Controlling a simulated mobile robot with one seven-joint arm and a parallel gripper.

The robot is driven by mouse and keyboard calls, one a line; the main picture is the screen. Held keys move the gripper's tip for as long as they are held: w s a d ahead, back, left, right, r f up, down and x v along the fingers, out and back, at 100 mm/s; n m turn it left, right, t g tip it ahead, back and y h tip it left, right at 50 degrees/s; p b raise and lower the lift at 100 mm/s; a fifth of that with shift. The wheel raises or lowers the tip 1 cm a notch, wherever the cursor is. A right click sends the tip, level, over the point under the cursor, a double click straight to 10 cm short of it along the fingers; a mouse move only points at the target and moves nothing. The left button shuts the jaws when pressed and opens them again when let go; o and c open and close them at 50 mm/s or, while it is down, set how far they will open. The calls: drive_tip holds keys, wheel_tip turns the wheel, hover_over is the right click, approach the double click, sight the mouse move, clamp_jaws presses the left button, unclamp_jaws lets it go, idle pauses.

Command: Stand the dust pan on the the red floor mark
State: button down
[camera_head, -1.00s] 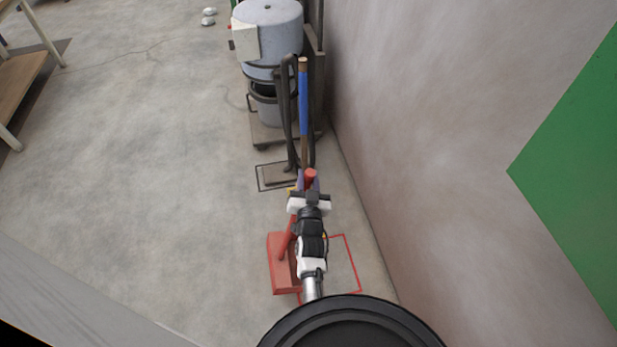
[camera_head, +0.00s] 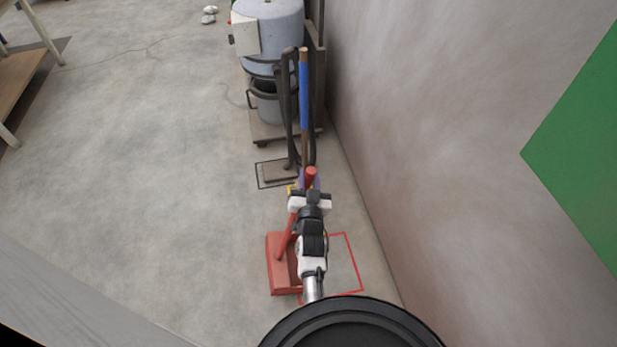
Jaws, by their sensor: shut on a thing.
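The red dust pan (camera_head: 279,276) has a flat pan low down and a long red handle that rises to a rounded tip. My gripper (camera_head: 310,192) is shut on the handle near its top; the fingers are partly hidden by my wrist. The pan part overlaps the left side of the red floor mark (camera_head: 347,254), a thin red outline on the floor, and sticks out to its left. My arm hides the middle of the mark. I cannot tell whether the pan touches the floor.
A blue-banded pole (camera_head: 304,95) stands just beyond my gripper, close to the wall (camera_head: 440,130) on the right. A black floor outline (camera_head: 261,176) holds a dark long-handled tool. A grey vacuum-like machine (camera_head: 268,30) stands behind.

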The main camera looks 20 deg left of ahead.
drive_tip(key=shift+s+d+f+b, duration=0.15)
drive_tip(key=shift+f+b, duration=0.3)
drive_tip(key=shift+f, duration=0.6)
drive_tip(key=shift+s+a+f+b, duration=0.1)
drive_tip(key=shift+f+b, duration=0.3)
drive_tip(key=shift+f, duration=0.65)
drive_tip(key=c, duration=1.2)
unclamp_jaws()
drive_tip(key=shift+w+f, duration=0.15)
drive_tip(key=shift+o, duration=0.7)
drive_tip(key=shift+r, duration=0.3)
drive_tip(key=shift+o, duration=1.2)
drive_tip(key=shift+f, duration=0.1)
drive_tip(key=o, duration=0.8)
